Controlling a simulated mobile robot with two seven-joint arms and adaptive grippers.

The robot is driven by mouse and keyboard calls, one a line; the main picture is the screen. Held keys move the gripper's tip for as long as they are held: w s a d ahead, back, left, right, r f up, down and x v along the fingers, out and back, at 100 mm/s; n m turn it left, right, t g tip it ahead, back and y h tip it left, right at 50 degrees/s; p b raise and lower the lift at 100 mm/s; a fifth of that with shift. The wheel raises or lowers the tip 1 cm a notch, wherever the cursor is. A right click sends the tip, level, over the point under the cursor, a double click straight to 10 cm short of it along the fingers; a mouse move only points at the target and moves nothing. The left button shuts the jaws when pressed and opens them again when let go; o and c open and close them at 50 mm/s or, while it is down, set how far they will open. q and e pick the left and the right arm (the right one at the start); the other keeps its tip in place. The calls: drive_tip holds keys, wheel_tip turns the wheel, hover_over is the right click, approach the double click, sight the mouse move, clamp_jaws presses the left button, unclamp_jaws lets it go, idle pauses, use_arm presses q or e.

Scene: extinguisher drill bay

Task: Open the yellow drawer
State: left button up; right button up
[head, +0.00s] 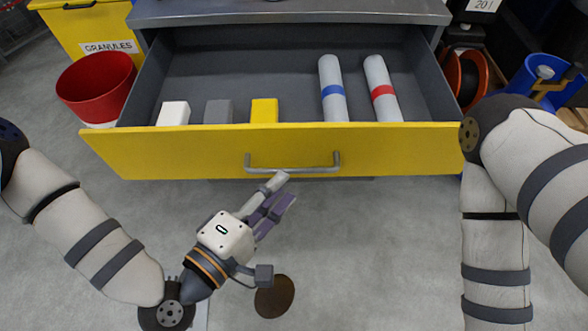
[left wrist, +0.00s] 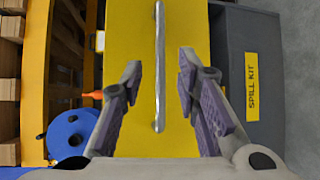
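The yellow drawer (head: 200,152) is pulled out of its grey cabinet, and its inside shows in the head view. Its grey bar handle (head: 293,168) runs across the middle of the yellow front. In the left wrist view, the drawer front (left wrist: 126,35) fills the middle and the handle (left wrist: 159,28) stands upright in the picture. My left gripper (head: 284,187) is just in front of the handle. Its fingers (left wrist: 161,75) are open, one on each side of the handle, with visible gaps. My right arm shows at the right, but its gripper is out of view.
The drawer holds white (head: 173,113), grey (head: 217,111) and yellow (head: 264,110) blocks and two white cylinders with blue (head: 333,90) and red (head: 382,90) bands. A red bucket (head: 97,87) stands left; a blue container (head: 540,75) is right. The floor in front is mostly clear.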

use_arm(q)
drive_tip(key=v, duration=0.5)
drive_tip(key=shift+s+a+r, duration=0.1)
drive_tip(key=shift+s+a, duration=0.05)
drive_tip(key=shift+s, duration=0.05)
drive_tip(key=s+f+m+g+y+p, duration=0.1)
drive_tip(key=s+f+m+g+p, duration=0.1)
drive_tip(key=s+f+m+g, duration=0.3)
drive_tip(key=s+f+m+g+y+p, duration=0.1)
drive_tip(key=s+f+m+g+p, duration=0.1)
drive_tip(key=s+g, duration=0.35)
drive_tip(key=s+a+f+m+g+y+p, duration=0.1)
drive_tip(key=s+a+m+g+y+p, duration=0.2)
drive_tip(key=s+a+y, duration=0.4)
drive_tip(key=s+a+m+g, duration=0.1)
drive_tip(key=s+a+g, duration=0.1)
drive_tip(key=s+a, duration=0.4)
drive_tip(key=shift+s+a+m+y, duration=0.3)
drive_tip(key=shift+a+m, duration=0.1)
drive_tip(key=shift+a, duration=1.3)
use_arm(e)
drive_tip(key=w+r+t, duration=0.2)
drive_tip(key=w+r, duration=0.5)
drive_tip(key=shift+r+t, duration=0.4)
